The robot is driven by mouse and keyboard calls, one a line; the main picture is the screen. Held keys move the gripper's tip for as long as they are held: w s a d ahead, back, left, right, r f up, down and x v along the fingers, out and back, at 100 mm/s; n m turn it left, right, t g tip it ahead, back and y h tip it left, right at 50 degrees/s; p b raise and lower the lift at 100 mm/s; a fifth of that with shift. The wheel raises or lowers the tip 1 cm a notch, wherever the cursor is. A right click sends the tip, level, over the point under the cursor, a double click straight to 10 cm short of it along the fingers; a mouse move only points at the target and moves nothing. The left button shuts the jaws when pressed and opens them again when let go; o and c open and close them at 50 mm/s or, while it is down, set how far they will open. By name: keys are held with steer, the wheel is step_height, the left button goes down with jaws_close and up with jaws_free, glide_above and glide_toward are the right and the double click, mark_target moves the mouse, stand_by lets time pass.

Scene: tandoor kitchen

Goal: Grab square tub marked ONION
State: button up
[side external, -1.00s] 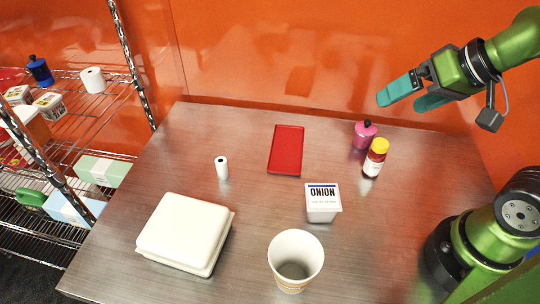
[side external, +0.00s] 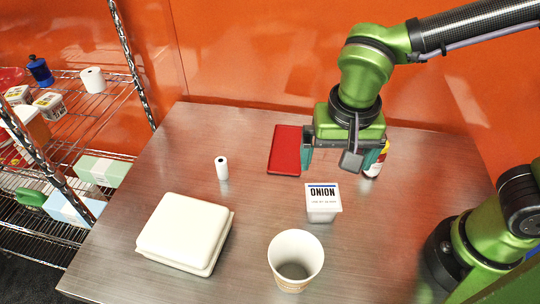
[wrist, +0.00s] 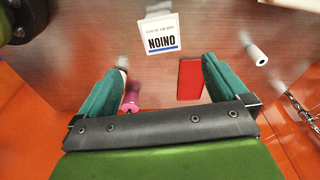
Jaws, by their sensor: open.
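The square tub marked ONION (side external: 322,204) is white with a dark label band and stands on the metal table, right of centre in the side view. In the wrist view the tub (wrist: 161,35) shows its lettered top near the top centre, beyond the fingertips. My gripper (side external: 345,163) points down with its teal fingers spread wide, above and behind the tub in the side view. In the wrist view my gripper (wrist: 166,65) has nothing between its fingers, and the tub is apart from them.
A red tray (side external: 284,155) lies behind the tub. A red bottle with a yellow cap (side external: 377,163) is partly hidden by my gripper. A pink bottle (wrist: 131,100) shows in the wrist view. A paper cup (side external: 295,262), a white clamshell box (side external: 186,232) and a paper roll (side external: 221,168) stand around.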

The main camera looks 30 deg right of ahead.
mark_target(323, 196)
steer(key=f, duration=0.5)
steer(key=w+d+f, duration=0.1)
steer(key=f, duration=0.5)
steer(key=w+f, duration=0.1)
steer(key=f, duration=0.4)
steer(key=shift+d+f, duration=0.15)
steer(key=c, duration=1.1)
